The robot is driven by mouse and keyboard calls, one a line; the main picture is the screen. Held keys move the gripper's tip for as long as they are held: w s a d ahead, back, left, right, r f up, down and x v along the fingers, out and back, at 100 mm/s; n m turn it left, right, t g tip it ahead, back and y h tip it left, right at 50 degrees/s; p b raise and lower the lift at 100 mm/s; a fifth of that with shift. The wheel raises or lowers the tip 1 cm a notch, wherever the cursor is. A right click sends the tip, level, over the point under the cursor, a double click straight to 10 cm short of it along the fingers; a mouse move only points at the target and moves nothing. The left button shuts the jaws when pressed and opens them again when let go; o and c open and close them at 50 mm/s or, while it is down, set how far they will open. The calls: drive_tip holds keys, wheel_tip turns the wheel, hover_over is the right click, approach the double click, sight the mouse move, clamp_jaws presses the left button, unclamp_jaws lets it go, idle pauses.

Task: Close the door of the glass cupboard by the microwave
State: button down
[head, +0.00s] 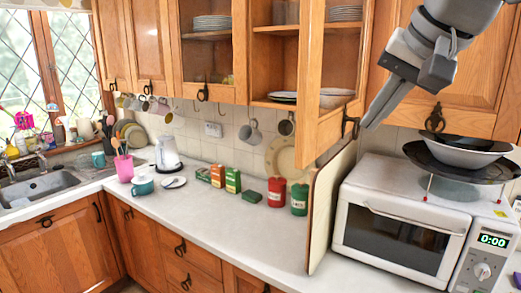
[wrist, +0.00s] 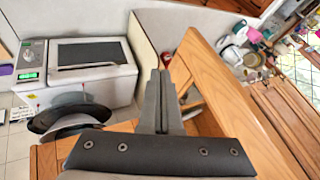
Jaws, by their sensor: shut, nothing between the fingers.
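The glass cupboard door (head: 328,130) stands open, swung out from the wall cupboard (head: 273,60). Plates show through its pane. Its dark ring handle (head: 350,124) hangs at the lower right corner of the door. My gripper (head: 371,122) is shut and empty, with its fingers pointing down and left. The fingertips are just right of the handle in the head view; I cannot tell whether they touch the door. In the wrist view the shut fingers (wrist: 159,80) are left of the wooden door frame (wrist: 212,75). The microwave (head: 400,225) stands below.
A black pan and white bowl (head: 460,152) are stacked on a rack above the microwave. A tall board (head: 325,205) leans beside the microwave. Red and green canisters (head: 277,191) stand on the counter (head: 215,222). The closed cupboard (head: 470,75) is behind my arm.

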approach(315, 158)
drive_tip(key=d+x, duration=0.1)
drive_tip(key=x, duration=0.4)
drive_tip(key=shift+a+f+p, duration=0.15)
drive_tip(key=shift+a+p, duration=0.25)
drive_tip(key=shift+p, duration=0.05)
drive_tip(key=shift+a, duration=0.1)
